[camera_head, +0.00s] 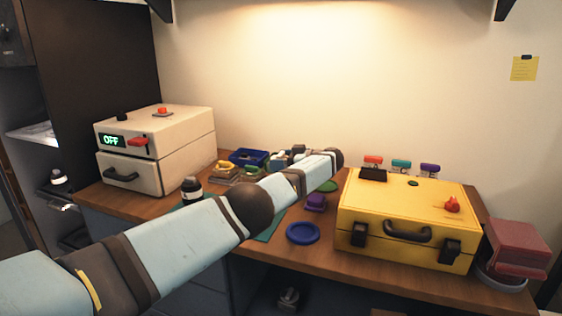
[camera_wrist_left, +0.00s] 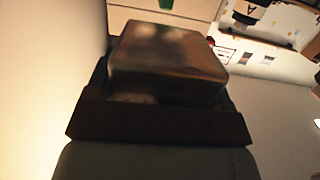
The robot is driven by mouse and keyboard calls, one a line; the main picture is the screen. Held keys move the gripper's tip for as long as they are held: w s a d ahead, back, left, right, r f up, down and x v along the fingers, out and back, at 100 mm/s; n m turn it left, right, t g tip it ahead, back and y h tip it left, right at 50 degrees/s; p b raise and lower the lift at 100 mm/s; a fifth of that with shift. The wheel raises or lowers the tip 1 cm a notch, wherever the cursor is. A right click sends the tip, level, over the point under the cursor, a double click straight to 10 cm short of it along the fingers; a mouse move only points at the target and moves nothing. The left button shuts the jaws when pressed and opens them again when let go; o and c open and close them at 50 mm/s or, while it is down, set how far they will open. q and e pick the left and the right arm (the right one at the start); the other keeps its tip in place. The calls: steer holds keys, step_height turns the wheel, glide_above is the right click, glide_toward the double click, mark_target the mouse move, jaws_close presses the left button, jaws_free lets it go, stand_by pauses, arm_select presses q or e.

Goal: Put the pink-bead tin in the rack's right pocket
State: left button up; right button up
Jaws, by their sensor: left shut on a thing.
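My left arm reaches across the bench, and my left gripper (camera_head: 281,160) is small and partly hidden behind my own forearm, near the blue tray. In the left wrist view, the gripper (camera_wrist_left: 160,105) is shut on a brownish, shiny, box-shaped thing (camera_wrist_left: 165,62) with rounded edges. I cannot see any pink beads, so I cannot tell whether it is the pink-bead tin. I cannot make out the rack or its right pocket with certainty. My right gripper is out of view.
A yellow case (camera_head: 405,215) fills the right of the bench; small red (camera_head: 373,160), teal (camera_head: 401,165) and purple (camera_head: 430,169) topped things show behind it. A white device (camera_head: 155,150), blue tray (camera_head: 240,155), blue dish (camera_head: 303,233) and purple piece (camera_head: 316,202) stand around my arm.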

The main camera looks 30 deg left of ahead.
mark_target(281, 153)
arm_select(q)
steer(key=shift+f, duration=0.1)
steer(key=o, duration=0.9)
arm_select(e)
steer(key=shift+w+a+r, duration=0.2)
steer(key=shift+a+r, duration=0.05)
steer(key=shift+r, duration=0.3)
arm_select(q)
steer(key=shift+r, duration=0.45)
step_height(281, 153, up, 3)
steer(key=shift+f+p, duration=0.1)
steer(key=shift+p, duration=0.75)
steer(key=shift+r+p, duration=1)
steer(key=shift+r, duration=7.2)
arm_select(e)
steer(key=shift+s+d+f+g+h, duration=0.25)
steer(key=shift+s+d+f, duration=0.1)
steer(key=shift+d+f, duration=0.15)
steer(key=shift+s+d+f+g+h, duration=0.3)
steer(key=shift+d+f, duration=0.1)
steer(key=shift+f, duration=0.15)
